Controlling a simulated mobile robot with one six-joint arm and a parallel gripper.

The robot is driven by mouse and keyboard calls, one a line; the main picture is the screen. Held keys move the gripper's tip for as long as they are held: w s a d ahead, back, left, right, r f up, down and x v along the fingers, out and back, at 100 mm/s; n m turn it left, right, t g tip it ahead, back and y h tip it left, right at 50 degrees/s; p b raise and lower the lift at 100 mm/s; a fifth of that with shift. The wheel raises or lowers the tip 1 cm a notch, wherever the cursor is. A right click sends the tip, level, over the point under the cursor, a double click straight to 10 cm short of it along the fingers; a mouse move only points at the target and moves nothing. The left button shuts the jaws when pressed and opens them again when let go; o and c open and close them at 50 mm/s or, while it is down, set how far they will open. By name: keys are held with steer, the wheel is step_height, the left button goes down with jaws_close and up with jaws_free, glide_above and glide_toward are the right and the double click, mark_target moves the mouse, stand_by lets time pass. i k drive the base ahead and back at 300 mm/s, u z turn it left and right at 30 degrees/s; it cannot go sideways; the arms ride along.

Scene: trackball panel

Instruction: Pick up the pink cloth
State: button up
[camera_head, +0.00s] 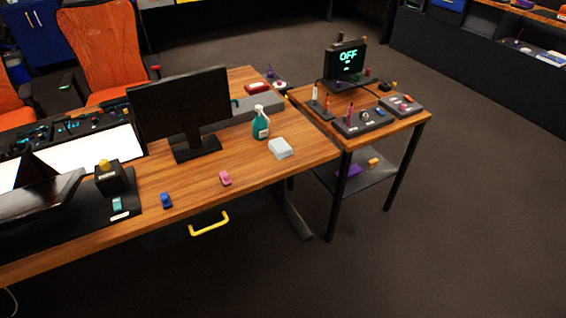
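No clear pink cloth shows in the camera_head view. A small pink object (225,178) lies on the wooden desk (190,215) near its front edge; it is too small to tell whether it is cloth. A pale, whitish folded-looking block (280,148) lies near the desk's right end, beside a green spray bottle (261,123). My gripper is not in view.
A black monitor (181,105) stands on the desk. A blue object (166,201) lies left of the pink one. A yellow drawer handle (209,224) juts from the front. Floor at right is clear.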

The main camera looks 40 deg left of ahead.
mark_target(278, 147)
steer(key=z, duration=0.15)
steer(key=k, duration=1.1)
steer(key=u, duration=2.25)
steer(key=i, duration=1)
steer(key=u, duration=0.05)
